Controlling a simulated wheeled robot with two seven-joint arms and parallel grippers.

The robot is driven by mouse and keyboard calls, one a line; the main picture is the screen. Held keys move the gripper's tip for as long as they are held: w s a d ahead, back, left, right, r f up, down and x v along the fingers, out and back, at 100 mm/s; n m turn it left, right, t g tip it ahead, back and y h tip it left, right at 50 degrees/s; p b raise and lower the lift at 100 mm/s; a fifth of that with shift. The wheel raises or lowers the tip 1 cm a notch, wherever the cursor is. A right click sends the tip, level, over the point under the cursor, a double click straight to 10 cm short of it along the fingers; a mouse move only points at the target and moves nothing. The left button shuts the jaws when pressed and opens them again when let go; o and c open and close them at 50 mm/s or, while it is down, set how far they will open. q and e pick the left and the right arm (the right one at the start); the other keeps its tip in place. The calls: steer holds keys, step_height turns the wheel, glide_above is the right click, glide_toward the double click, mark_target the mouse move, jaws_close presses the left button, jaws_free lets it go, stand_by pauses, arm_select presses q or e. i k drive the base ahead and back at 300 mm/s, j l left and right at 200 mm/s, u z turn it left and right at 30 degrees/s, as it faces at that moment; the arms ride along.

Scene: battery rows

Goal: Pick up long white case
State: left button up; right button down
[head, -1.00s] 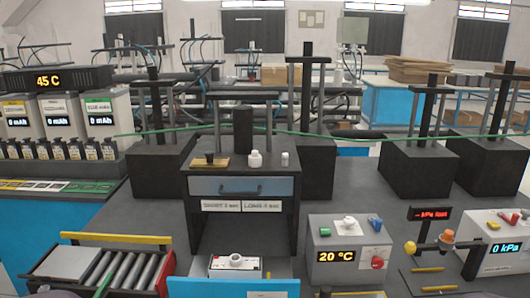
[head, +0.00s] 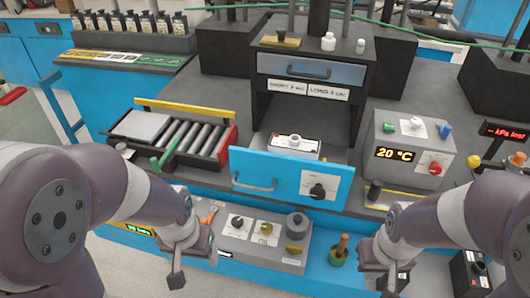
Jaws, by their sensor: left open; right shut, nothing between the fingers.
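No object is clearly a long white case. A white-topped box (head: 294,145) with a round white knob sits inside the dark chamber behind the blue front panel (head: 285,177). My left gripper (head: 194,268) is open and empty, low in front of the bench, left of the grey control box (head: 262,240). My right gripper (head: 380,274) is shut and empty, low at the right, near a green cup (head: 338,251). Both grippers are apart from the white-topped box. The panel hides its lower part.
A 20 °C box (head: 405,150) stands at the right. Small white bottles (head: 328,42) stand on the dark cabinet (head: 355,85). The blue panel projects toward me.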

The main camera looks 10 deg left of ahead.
mark_target(284, 151)
steer(key=i+j+z, duration=0.15)
steer(key=j+z, duration=0.15)
steer(key=j, duration=0.2)
steer(key=i+l+z, duration=0.15)
steer(key=l, duration=0.15)
steer(key=i+l+z, duration=0.15)
steer(key=l, duration=0.15)
steer(key=i+l+z, duration=0.15)
steer(key=l, duration=0.15)
steer(key=k, duration=0.05)
